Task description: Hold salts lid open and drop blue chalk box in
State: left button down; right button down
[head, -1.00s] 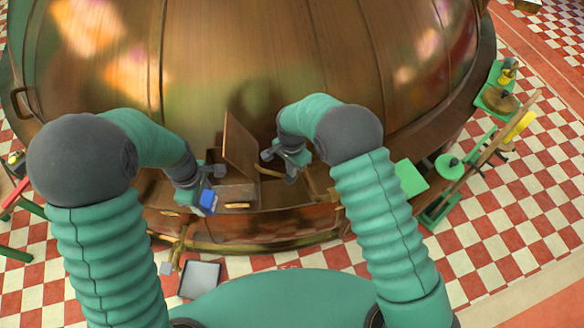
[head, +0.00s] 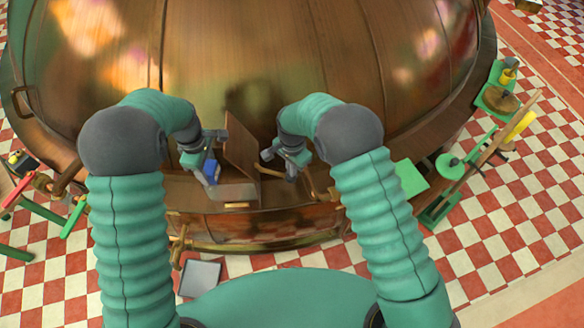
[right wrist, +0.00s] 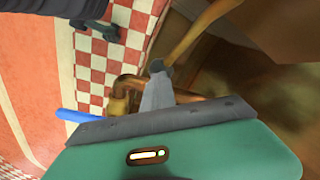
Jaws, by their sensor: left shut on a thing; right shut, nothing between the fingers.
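The salts lid (head: 240,146) is a brown wooden flap standing raised at the kettle's rim. The salts box (head: 237,193) is below it, with a pale handle on its front. My left gripper (head: 208,158) is shut on the blue chalk box (head: 210,172), just left of the raised lid. The gripper's fingers partly cover the chalk box. My right gripper (head: 277,160) is shut and empty, right of the lid by a curved tan bar (head: 268,171). In the right wrist view its fingertip (right wrist: 158,70) is close to a tan bar (right wrist: 195,33); I cannot tell if they touch.
The large copper kettle (head: 270,60) fills the far side. A grey tray (head: 200,276) lies on the checkered floor, and green stands (head: 450,166) stand at right.

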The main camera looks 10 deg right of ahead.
pick_arm(q)
jog(key=w, duration=0.8)
jog(key=shift+w, duration=0.2)
jog(key=shift+c, duration=2.3)
grip_release()
jog(key=shift+d, duration=0.15)
jog(key=o, duration=0.5)
jog(key=shift+c, duration=0.2)
jog(key=s+r, duration=0.3)
jog(key=s, duration=1.7)
jog(key=shift+a, duration=0.3)
notch_tip(320, 180, up, 12)
jog(key=p, duration=1.2)
pick_arm(e)
notch_tip(320, 180, up, 16)
